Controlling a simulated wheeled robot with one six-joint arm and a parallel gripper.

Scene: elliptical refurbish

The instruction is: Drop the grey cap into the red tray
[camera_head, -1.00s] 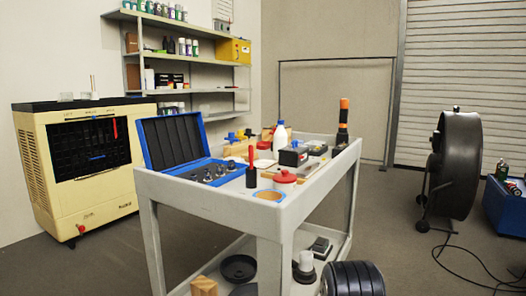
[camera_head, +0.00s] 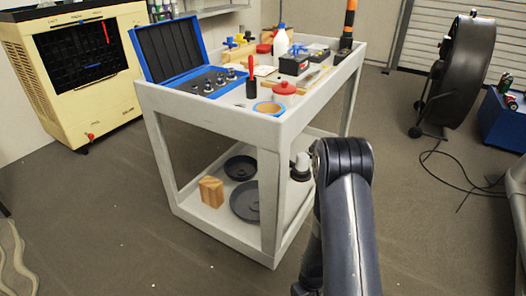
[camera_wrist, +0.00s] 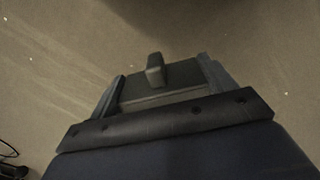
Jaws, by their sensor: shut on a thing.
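In the wrist view my gripper (camera_wrist: 162,72) is shut on a dark grey piece with a small upright knob, which I take for the grey cap (camera_wrist: 145,94). The cap sits between the two fingers, above bare floor. In the head view my arm rises at the lower middle, and the gripper and cap are not seen there. I see no red tray in either view.
A fan (camera_head: 462,75) and blue crate (camera_head: 503,122) stand right.

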